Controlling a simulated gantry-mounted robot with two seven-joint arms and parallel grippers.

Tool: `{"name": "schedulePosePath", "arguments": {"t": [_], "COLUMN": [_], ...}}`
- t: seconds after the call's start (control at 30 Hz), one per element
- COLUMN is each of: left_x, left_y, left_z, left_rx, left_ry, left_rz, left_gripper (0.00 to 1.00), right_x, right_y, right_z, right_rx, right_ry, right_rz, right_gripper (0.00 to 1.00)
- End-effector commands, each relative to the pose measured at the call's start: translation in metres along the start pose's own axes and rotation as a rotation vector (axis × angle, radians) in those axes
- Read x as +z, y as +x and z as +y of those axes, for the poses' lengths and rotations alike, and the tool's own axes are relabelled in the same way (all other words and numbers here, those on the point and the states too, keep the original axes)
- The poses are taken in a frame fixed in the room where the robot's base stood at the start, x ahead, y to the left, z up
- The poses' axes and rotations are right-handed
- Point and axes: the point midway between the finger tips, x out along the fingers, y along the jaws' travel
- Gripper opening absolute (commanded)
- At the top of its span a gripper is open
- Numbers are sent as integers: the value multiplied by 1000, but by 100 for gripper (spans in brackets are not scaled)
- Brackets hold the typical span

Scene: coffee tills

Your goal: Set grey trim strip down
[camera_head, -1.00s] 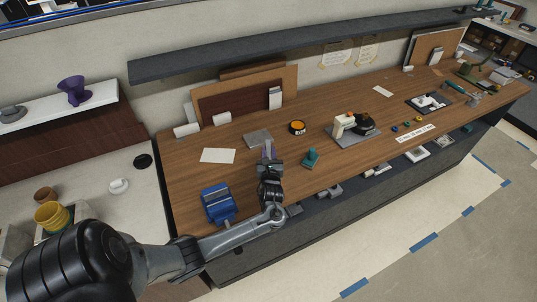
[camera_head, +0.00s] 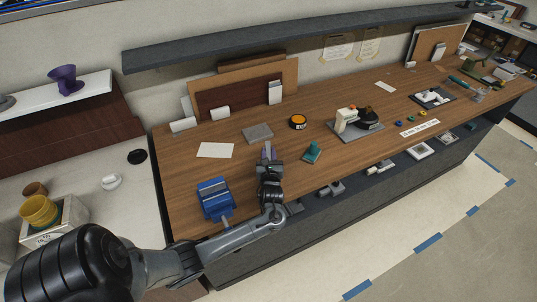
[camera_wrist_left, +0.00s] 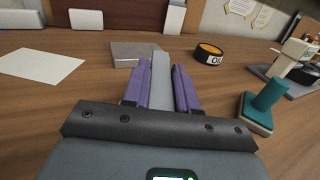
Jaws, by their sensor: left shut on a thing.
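The grey trim strip (camera_wrist_left: 160,78) is a narrow light grey bar between the purple fingers of my left gripper (camera_wrist_left: 161,85) in the left wrist view. The gripper is shut on it, and the strip points forward over the wooden bench (camera_wrist_left: 220,78). Its near end is hidden by the gripper body. In the head view my left gripper (camera_head: 267,153) is over the bench's front part, between a blue vise and a teal-handled tool. I cannot tell whether the strip touches the bench top. My right gripper is not in view.
A flat grey block (camera_head: 257,133) lies just beyond the gripper, with an orange-topped black tin (camera_head: 298,122) to its right. The teal-handled tool (camera_head: 312,152) stands close on the right, the blue vise (camera_head: 215,198) on the left. A white sheet (camera_head: 215,150) lies back left.

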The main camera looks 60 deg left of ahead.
Motion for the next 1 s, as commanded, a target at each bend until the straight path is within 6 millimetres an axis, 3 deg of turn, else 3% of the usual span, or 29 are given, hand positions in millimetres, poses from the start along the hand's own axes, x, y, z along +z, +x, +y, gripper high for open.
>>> {"name": "schedulePosePath", "arguments": {"t": [0.8, 0.83, 1.0], "left_x": [-12, -12, -12], "left_y": [0, 0, 0], "left_z": [0, 0, 0], "left_rx": [0, 0, 0], "left_ry": [0, 0, -1], "left_rz": [0, 0, 0], "left_gripper": [0, 29, 55], "right_x": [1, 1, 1], "right_y": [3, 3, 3], "right_z": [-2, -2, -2], "right_rx": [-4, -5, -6], "right_ry": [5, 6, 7], "right_rz": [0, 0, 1], "right_gripper": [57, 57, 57]}}
